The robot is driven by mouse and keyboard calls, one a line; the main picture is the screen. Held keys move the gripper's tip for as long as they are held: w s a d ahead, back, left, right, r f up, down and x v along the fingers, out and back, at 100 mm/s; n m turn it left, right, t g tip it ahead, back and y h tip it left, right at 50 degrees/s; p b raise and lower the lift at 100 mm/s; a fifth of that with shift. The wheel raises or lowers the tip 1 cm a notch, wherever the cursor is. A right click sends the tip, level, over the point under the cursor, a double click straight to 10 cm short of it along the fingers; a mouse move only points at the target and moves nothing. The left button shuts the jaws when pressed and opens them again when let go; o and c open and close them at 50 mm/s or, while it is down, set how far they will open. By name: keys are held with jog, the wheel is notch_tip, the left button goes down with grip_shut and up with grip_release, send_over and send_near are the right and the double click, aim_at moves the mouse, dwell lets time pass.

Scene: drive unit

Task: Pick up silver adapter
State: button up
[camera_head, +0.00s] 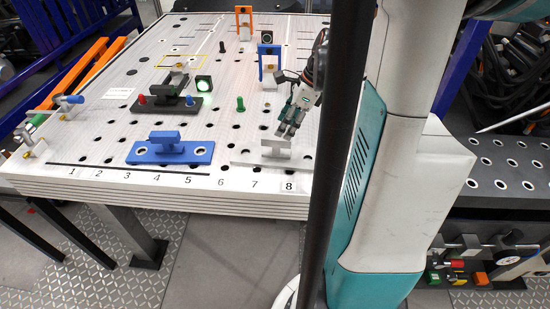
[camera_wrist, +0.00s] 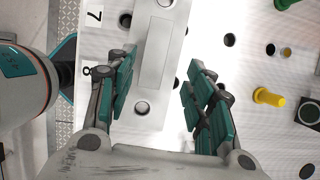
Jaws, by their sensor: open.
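The silver adapter (camera_head: 276,148) is a pale grey plate with a raised block on top. It sits on the table near the front edge, by the numbers 7 and 8. In the wrist view the adapter (camera_wrist: 165,42) lies lengthwise between the fingers. My gripper (camera_head: 287,131) is open, pointing down just above the adapter in the head view. In the wrist view the open green-padded fingers (camera_wrist: 160,66) stand on either side of the adapter, with visible gaps. Whether the fingertips are down at the block's height is unclear. The adapter's right end is partly hidden by a dark post in the head view.
The perforated white table (camera_head: 110,172) also holds a blue adapter (camera_head: 170,151) to the left and a black adapter (camera_head: 168,99) behind it. A green peg (camera_head: 240,104) and a blue frame (camera_head: 269,62) stand farther back. A yellow peg (camera_wrist: 268,97) shows right of my fingers.

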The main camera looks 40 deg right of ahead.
aim_at(276, 146)
jog(key=x, duration=0.4)
jog(key=shift+b, duration=0.35)
jog(key=f, duration=0.2)
jog(key=a+f+b, duration=0.1)
jog(key=f, duration=0.1)
jog(key=shift+w, duration=0.15)
jog(key=shift+w+a+f+b, duration=0.2)
jog(key=shift+f+b, duration=0.1)
jog(key=shift+f, duration=0.25)
grip_shut()
jog(key=shift+r, duration=0.1)
